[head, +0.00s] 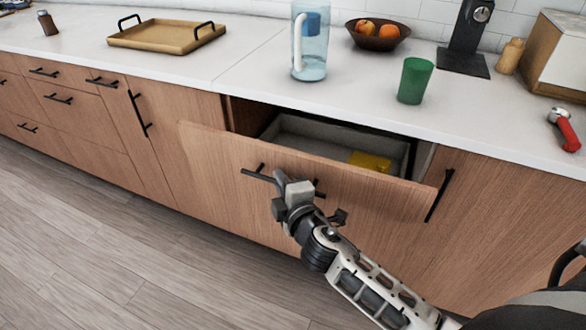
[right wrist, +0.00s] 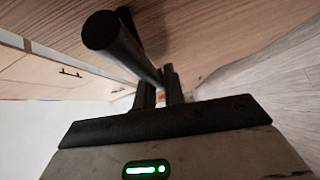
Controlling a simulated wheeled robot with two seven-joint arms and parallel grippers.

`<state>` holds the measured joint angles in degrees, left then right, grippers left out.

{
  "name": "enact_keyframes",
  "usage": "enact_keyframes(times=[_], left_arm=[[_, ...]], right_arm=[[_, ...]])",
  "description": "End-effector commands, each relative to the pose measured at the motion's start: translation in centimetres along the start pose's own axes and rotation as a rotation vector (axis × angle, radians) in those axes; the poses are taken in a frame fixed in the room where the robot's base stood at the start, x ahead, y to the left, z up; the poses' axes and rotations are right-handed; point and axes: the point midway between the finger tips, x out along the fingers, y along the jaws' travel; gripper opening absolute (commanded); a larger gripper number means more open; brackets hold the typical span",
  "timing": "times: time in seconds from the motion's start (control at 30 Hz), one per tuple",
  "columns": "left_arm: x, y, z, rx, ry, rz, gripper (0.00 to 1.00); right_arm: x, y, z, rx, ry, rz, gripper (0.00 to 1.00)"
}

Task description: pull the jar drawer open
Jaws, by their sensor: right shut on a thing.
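The drawer, with a wide wooden front (head: 375,192), stands partly open below the white counter. Its grey inside shows, with a yellow thing (head: 370,161) in it; I see no jar there. My right gripper (head: 283,184) is at the black bar handle (head: 256,173) on the drawer front and is shut on it. In the right wrist view the dark handle bar (right wrist: 125,45) runs between the fingers (right wrist: 160,90). The gripper hides the middle of the handle in the head view. My left gripper is not in view.
On the counter are a tray (head: 165,36), a pitcher (head: 310,50), a green cup (head: 415,80), a fruit bowl (head: 378,42) and a red-handled tool (head: 566,130). Closed cabinets flank the drawer. The wooden floor (head: 120,260) in front is clear.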

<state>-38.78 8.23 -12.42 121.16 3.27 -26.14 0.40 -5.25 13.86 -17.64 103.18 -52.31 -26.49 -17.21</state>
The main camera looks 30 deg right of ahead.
Motion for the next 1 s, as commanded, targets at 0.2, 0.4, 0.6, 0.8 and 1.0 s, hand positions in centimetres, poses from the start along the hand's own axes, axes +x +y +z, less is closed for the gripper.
enact_keyframes(times=[0.2, 0.4, 0.6, 0.8, 1.0], left_arm=[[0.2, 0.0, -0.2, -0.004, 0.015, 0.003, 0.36], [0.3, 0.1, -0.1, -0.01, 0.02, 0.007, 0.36], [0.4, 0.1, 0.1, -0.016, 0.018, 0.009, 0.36], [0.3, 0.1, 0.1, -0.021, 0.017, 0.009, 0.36], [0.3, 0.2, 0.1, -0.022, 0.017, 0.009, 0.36]], right_arm=[[-2.7, -1.0, -2.6, 0.003, -0.002, -0.003, 0.0], [-4.4, -1.4, -4.3, 0.001, -0.005, -0.002, 0.0], [-5.4, -1.6, -5.3, 0.0, -0.005, -0.001, 0.0], [-5.7, -1.7, -5.7, 0.0, -0.005, -0.001, 0.0], [-5.8, -1.7, -5.7, -0.001, -0.005, -0.001, 0.0]])
